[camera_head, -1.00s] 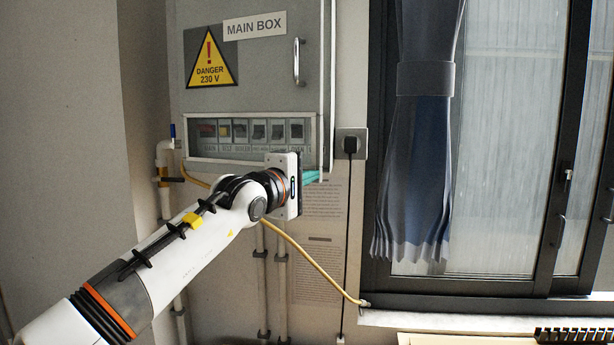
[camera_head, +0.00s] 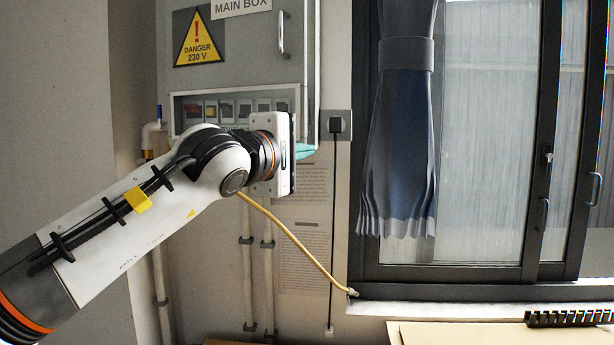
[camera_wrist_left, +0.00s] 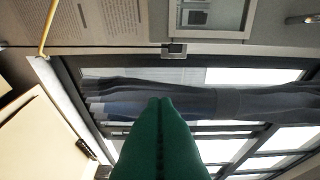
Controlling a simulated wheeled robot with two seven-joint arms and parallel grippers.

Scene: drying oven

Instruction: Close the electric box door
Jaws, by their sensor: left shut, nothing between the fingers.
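The grey electric box door (camera_head: 240,65) has a MAIN BOX label, a yellow danger sign and a vertical handle (camera_head: 284,34). A window with a row of switches lies below them. A narrow pale strip runs along the door's right edge; I cannot tell how far it stands ajar. My left gripper (camera_head: 306,151) is at the lower right corner of the box, its teal fingers together and empty, pointing right. I cannot tell whether they touch the door. In the left wrist view the shut green fingers (camera_wrist_left: 160,102) point toward the curtain, and the box window (camera_wrist_left: 208,14) is at the top. My right gripper is out of view.
A black plug sits in a wall socket (camera_head: 337,124) just right of the box. A blue curtain (camera_head: 400,140) and a dark-framed window are further right. A yellow cable (camera_head: 290,238) and pipes run below the box.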

